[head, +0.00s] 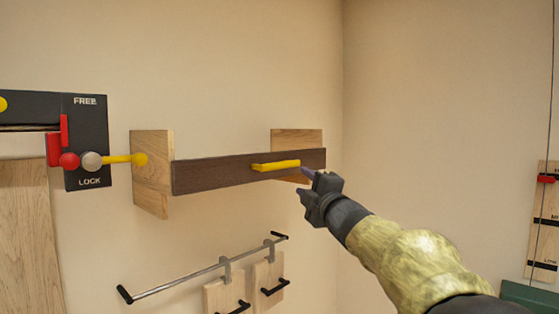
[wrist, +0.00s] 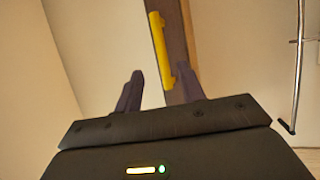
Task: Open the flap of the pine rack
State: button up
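The pine rack has two pale wood side panels (head: 152,185) on the wall and a dark brown flap (head: 215,174) across its front. A yellow bar handle (head: 276,166) is on the flap, right of its middle. My gripper (head: 306,174) is just right of the handle, near the flap's right end. I see no contact with the handle.
A black panel (head: 87,125) marked FREE and LOCK, with a red and a grey knob, is left of the rack. A metal rail (head: 190,278) with hanging boards is below. A board with a red slider (head: 546,179) is far right. The wall between is bare.

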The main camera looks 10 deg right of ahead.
aim_at(283, 167)
jog(key=p+x, duration=0.2)
jog(key=x, duration=0.2)
jog(key=p+x, duration=0.2)
jog(key=x, duration=0.2)
jog(key=a+p+x, duration=0.1)
jog(key=p+x, duration=0.2)
jog(key=shift+w+a+r, duration=0.2)
jog(key=shift+w, duration=0.4)
jog(key=shift+f, duration=0.1)
jog(key=shift+s, duration=0.1)
jog(key=shift+c, duration=0.2)
